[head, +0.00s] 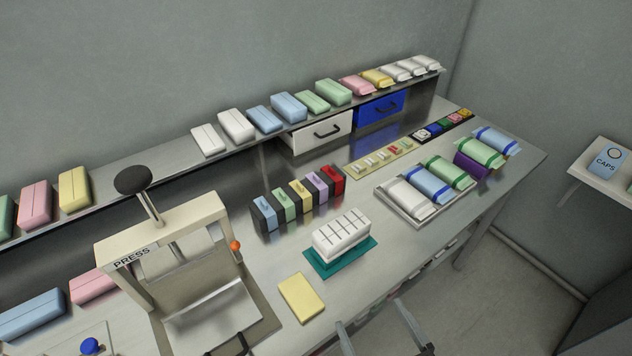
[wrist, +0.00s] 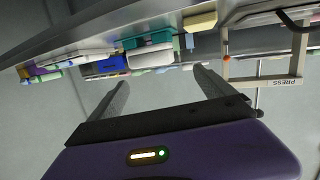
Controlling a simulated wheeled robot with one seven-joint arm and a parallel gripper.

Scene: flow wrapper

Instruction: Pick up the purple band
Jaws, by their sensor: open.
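A small purple patch (wrist: 38,71) at the far left of the wrist view looks like the same piece. My gripper (wrist: 161,77) is open with nothing between its fingers. In the head view my gripper (head: 370,314) is at the bottom, in front of the bench edge, well apart from the purple band.
A metal tray (head: 408,214) of wrapped packs lies beside the purple band. A white block on a teal mat (head: 345,262), a yellow pad (head: 301,297) and a press (head: 190,260) stand nearer. Upright coloured boxes are behind. The bench's front right strip is clear.

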